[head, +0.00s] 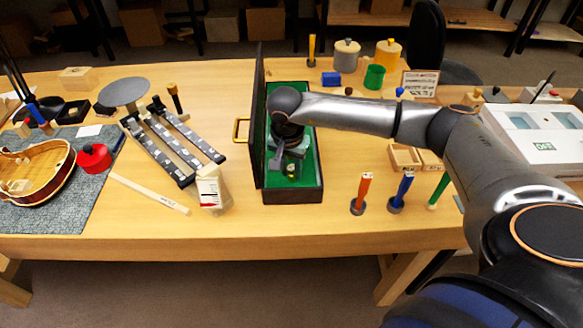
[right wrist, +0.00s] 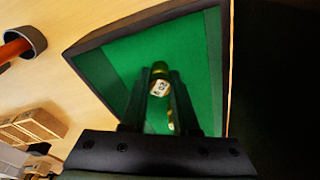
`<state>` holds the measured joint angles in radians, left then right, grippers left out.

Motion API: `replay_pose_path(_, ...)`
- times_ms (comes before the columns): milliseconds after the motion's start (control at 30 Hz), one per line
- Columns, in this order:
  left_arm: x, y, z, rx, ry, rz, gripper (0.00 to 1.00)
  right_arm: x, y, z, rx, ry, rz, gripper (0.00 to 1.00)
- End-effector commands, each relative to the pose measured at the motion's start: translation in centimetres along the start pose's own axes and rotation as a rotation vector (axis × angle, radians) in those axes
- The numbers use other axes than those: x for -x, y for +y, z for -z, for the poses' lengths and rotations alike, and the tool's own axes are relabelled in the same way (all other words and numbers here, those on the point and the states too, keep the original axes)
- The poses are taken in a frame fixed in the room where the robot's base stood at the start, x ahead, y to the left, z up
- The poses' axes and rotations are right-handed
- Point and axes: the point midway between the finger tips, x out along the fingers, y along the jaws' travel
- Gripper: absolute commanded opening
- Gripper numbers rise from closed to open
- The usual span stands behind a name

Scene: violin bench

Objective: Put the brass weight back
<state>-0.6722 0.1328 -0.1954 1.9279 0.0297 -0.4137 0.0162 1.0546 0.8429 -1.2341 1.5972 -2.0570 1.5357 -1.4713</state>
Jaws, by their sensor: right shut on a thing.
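The brass weight (right wrist: 159,84) is a small gold piece with a pale marked face, between the fingertips of my right gripper (right wrist: 160,90) in the right wrist view. My right gripper (head: 290,168) is shut on it and points down into the open green-lined case (head: 309,190) in the head view. The weight (head: 291,172) shows small there, over the green lining. I cannot tell whether it touches the lining. A second brass-coloured bit (right wrist: 171,122) shows between the fingers, partly hidden. My left gripper is not in view.
Upright handled tools (head: 362,190) stand to the right. The front table edge is clear.

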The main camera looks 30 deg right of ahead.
Motion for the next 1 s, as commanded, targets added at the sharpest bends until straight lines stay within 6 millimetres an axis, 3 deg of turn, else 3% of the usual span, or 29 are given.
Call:
replay_pose_path(100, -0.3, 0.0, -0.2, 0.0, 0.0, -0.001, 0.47, -0.5, 0.0, -0.1, 0.0, 0.0, 0.0, 0.0)
replay_pose_path(133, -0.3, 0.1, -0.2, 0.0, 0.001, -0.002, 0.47, -0.4, 0.0, -0.1, 0.0, 0.0, 0.0, 0.29)
replay_pose_path(400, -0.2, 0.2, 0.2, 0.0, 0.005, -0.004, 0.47, -0.3, 0.0, 0.0, 0.0, 0.0, 0.0, 0.59)
replay_pose_path(767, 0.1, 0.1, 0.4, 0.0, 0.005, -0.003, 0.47, 0.5, 0.0, 0.1, 0.0, 0.001, 0.001, 0.59)
replay_pose_path(1000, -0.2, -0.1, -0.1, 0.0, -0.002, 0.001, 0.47, 5.2, -0.1, 0.1, 0.001, 0.003, 0.005, 0.59)
